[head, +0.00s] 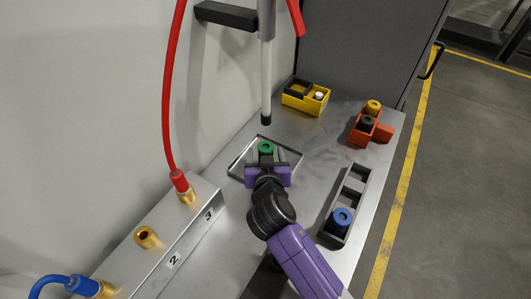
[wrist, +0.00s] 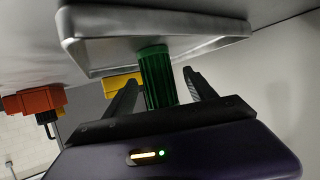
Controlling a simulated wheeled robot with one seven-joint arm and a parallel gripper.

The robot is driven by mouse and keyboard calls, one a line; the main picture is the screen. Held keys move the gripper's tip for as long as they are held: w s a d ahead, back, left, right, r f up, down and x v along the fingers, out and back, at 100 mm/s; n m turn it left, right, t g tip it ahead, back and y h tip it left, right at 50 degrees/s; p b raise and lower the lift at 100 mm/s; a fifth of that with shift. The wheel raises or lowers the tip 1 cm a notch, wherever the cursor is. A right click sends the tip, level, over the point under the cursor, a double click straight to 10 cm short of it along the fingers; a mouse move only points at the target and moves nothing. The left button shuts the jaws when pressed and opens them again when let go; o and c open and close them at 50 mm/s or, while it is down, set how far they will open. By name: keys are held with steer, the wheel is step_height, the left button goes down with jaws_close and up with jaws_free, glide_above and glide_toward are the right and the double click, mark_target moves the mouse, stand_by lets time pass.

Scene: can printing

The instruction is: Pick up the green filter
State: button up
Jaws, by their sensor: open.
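The green filter (head: 266,147) is a small ribbed cylinder standing in the shallow metal tray (head: 239,166) in the head view. It also shows in the wrist view (wrist: 157,78), where that picture is upside down. My gripper (head: 266,158) is low at the tray with its fingers pointing at the filter. In the wrist view my gripper (wrist: 160,92) is open, with one dark finger on each side of the filter. I cannot tell whether either finger touches it. The filter's far side is hidden.
A nozzle (head: 266,115) hangs just beyond the tray. A yellow box (head: 307,104) and an orange holder (head: 383,132) stand at the back. A dark rack (head: 352,190) with a blue filter (head: 342,218) is on the right. A metal block (head: 160,238) with hose fittings runs along the left.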

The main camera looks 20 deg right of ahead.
jaws_close()
stand_by(0.3)
steer(key=shift+d, duration=0.1)
